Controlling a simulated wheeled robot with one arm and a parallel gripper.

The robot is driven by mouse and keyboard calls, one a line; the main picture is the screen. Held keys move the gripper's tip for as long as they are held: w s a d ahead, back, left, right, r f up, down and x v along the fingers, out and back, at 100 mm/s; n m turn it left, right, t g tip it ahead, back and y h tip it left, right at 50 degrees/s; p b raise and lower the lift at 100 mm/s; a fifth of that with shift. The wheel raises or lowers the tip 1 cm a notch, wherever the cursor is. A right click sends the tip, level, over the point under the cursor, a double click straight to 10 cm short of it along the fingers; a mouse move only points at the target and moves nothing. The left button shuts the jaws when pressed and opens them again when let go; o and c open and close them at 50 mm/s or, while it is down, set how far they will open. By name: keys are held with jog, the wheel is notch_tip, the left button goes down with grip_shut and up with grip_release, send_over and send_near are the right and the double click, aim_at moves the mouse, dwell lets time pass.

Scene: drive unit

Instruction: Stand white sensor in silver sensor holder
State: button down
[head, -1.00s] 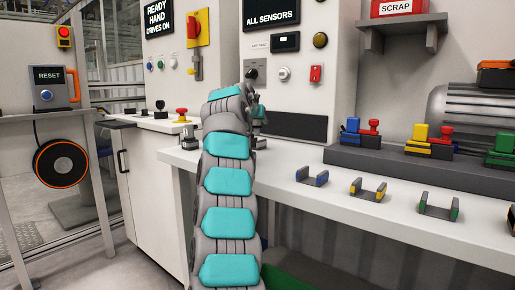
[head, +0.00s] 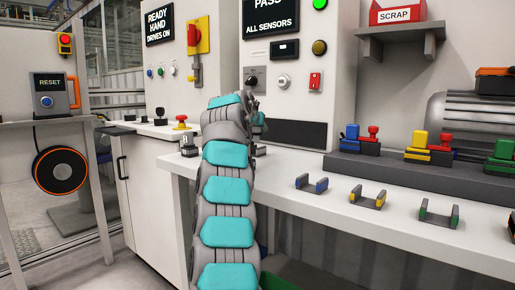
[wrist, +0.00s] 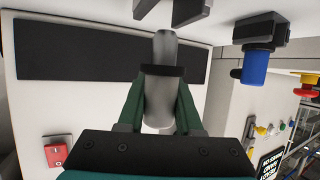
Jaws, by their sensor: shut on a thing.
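In the wrist view my gripper (wrist: 160,92) has its green fingers shut on a pale grey-white cylinder with a dark band, which looks like the white sensor (wrist: 166,50). Its free end points towards the worktop, at the top of this upside-down picture. A dark grey bracket (wrist: 190,12), possibly the silver sensor holder, is cut off by the top edge, just beyond the sensor's tip. The sensor looks apart from it, though depth is hard to judge. In the head view my gripper (head: 257,112) is mostly hidden behind my arm, and the sensor is not distinguishable.
A blue sensor (wrist: 256,66) stands in a grey holder beside the bracket. The test panel has a black strip (head: 294,134) and a red switch (head: 315,81). Coloured cradles (head: 368,197) lie on the worktop (head: 410,232) to the right, with bare space between them and my arm.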

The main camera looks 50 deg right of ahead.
jog(key=shift+f, duration=0.25)
jog(key=shift+f+b, duration=1.65)
jog(key=shift+b, duration=0.2)
jog(key=c, duration=0.5)
grip_release()
